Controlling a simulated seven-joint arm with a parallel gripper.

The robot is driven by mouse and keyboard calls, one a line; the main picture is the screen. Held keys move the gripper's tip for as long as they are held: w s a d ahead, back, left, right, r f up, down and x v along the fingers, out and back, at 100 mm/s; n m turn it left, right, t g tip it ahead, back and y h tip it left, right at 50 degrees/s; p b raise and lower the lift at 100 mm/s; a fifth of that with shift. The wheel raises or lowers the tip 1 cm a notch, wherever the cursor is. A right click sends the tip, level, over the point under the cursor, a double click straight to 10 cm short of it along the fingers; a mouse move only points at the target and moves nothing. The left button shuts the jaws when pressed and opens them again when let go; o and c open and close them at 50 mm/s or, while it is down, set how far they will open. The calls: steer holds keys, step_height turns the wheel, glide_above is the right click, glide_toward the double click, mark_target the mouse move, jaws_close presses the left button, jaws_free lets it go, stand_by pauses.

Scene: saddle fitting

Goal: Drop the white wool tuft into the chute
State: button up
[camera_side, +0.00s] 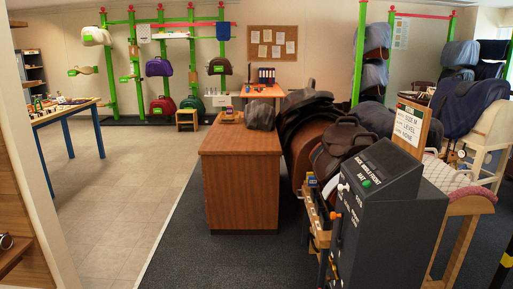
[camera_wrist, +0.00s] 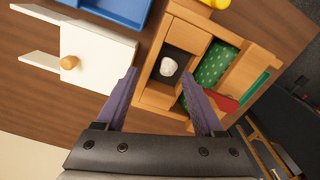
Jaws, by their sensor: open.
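The white wool tuft (camera_wrist: 168,66) is a small rounded white lump in a dark compartment of a wooden box (camera_wrist: 152,99) in the wrist view. My gripper (camera_wrist: 160,73) is open, with its two purple fingers apart on either side of the picture's line to the tuft. The tuft shows between and a little beyond the fingertips. Nothing is held. I cannot tell which part is the chute. I cannot make out the tuft or my gripper in the side view.
A green dotted cloth (camera_wrist: 214,62) and a red piece (camera_wrist: 223,102) lie in the wooden box. In the side view, a dark cabinet (camera_side: 390,225) stands right of a wooden cabinet (camera_side: 240,187).

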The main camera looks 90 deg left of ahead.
step_height(320, 180, up, 14)
stand_by(0.5)
steer(key=shift+d+f, duration=0.1)
steer(key=s+d+r+m+t, duration=0.1)
steer(key=s+d+r, duration=0.15)
steer(key=d, duration=0.35)
steer(key=s+d+r+m+t, duration=0.1)
steer(key=s+d+r+m, duration=0.1)
steer(key=s+d, duration=0.3)
steer(key=s+d+f+t, duration=0.3)
steer(key=s+d+f, duration=0.4)
steer(key=s+f, duration=0.2)
steer(key=shift+s+f+t, duration=0.3)
steer(key=shift+s+f, duration=0.1)
steer(key=shift+f, duration=0.25)
stand_by(2.1)
